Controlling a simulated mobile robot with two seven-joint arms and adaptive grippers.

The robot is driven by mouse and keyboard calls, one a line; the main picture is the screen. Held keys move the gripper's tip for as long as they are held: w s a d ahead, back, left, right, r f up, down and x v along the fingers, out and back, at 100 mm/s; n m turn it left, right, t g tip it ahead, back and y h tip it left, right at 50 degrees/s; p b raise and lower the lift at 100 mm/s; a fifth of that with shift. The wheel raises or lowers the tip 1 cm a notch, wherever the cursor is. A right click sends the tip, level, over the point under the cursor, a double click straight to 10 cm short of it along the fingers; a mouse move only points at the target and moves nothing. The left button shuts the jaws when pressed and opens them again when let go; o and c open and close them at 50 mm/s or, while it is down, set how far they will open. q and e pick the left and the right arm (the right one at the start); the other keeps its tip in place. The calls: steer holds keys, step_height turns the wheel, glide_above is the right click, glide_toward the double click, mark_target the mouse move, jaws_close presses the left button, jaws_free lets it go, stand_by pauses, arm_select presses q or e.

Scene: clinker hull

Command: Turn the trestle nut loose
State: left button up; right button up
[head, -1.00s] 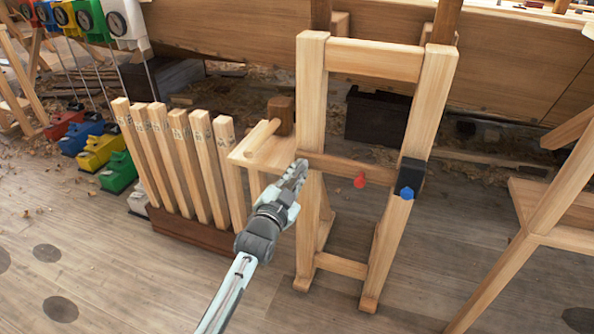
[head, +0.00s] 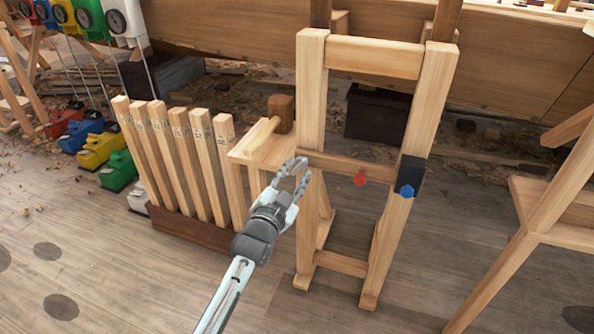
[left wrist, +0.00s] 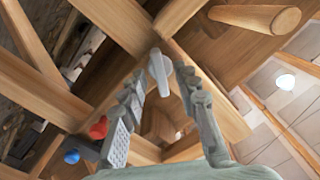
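The wooden trestle (head: 312,90) stands upright in the middle of the head view. My left gripper (head: 291,168) is at its left post, by the end of the middle crossbar. In the left wrist view my left gripper (left wrist: 161,78) is open, one finger on each side of a small pale grey wing-shaped piece (left wrist: 158,71), which looks like the trestle nut. I cannot tell whether either finger touches it. In the head view I cannot make this piece out behind the fingers. My right gripper is not in view.
A red knob (head: 360,179) sits on the crossbar, and a blue knob (head: 406,191) on a black block at the right post. A wooden shelf with a mallet (head: 280,113) is left of the post. Several upright staves (head: 203,160) stand further left. Another trestle (head: 548,205) is at right.

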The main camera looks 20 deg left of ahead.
arm_select(q)
steer(key=s, duration=1)
steer(key=shift+s+a, duration=0.2)
steer(key=shift+s, duration=0.2)
steer(key=shift+f, duration=0.1)
steer(key=s+a+f+n+g+y+p, duration=0.1)
steer(key=s+a+f+n+g+p, duration=0.25)
steer(key=s+f+g, duration=0.7)
steer(key=s+a+f+n+g+p, duration=0.1)
steer(key=s+f+g, duration=0.1)
steer(key=s+f, duration=0.2)
steer(key=s+a+f+n+g+y+p, duration=0.1)
steer(key=s+a+f+g, duration=0.1)
steer(key=s, duration=0.6)
steer(key=shift+s+a+f, duration=0.2)
steer(key=shift+s+f, duration=0.1)
steer(key=shift+f, duration=0.55)
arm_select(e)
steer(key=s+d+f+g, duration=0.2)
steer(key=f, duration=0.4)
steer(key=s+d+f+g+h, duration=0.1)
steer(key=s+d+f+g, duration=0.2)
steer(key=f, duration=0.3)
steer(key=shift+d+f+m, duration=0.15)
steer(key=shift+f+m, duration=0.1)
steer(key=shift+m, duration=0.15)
